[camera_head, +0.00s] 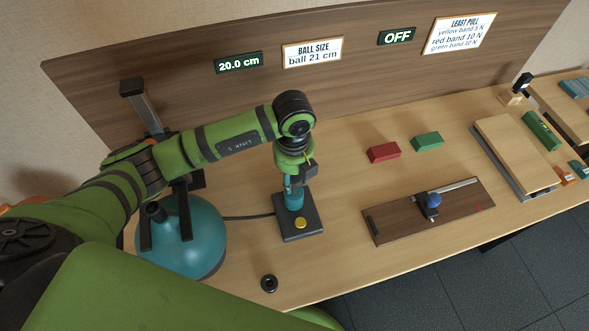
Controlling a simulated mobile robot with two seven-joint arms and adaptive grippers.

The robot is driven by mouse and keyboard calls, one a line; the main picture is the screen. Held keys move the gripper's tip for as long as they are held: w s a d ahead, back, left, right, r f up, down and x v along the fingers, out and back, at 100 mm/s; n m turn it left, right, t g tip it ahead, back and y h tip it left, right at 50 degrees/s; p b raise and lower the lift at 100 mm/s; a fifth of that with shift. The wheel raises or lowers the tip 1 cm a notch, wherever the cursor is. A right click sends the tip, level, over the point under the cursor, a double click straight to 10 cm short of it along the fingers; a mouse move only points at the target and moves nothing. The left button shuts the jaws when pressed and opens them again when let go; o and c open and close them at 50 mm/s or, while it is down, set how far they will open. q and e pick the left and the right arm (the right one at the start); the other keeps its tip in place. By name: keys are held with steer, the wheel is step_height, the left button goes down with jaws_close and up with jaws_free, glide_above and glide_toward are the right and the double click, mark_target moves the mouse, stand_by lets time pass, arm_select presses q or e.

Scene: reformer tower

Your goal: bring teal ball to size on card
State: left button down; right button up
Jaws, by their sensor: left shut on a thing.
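The teal ball (186,250) sits on the table at the left, under a grey gauge with dark prongs (185,222). A display (238,62) reads 20.0 cm. The card (312,52) reads "BALL SIZE, ball 21 cm". A pump (293,205) with a teal barrel stands on a dark base with a yellow button (300,222); a dark hose runs from it to the ball. My left gripper (298,180) points down at the pump's top and is shut on its handle, which it mostly hides. My right gripper is not in view.
A small black ring-like part (269,283) lies near the table's front edge. A red block (384,153) and a green block (428,141) lie right of the pump. A wooden board with a blue knob (433,201) lies farther right. Another display (397,36) reads OFF.

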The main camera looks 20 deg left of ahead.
arm_select(q)
steer(key=shift+s+d+f, duration=0.1)
steer(key=shift+s+f, duration=0.05)
steer(key=shift+f, duration=0.05)
steer(key=shift+f+b, duration=1.4)
steer(key=shift+f, duration=0.1)
steer(key=shift+s, duration=0.1)
step_height(320, 180, up, 4)
steer(key=p, duration=0.3)
steer(key=shift+f, duration=0.2)
steer(key=shift+r, duration=0.2)
steer(key=shift+f, duration=0.1)
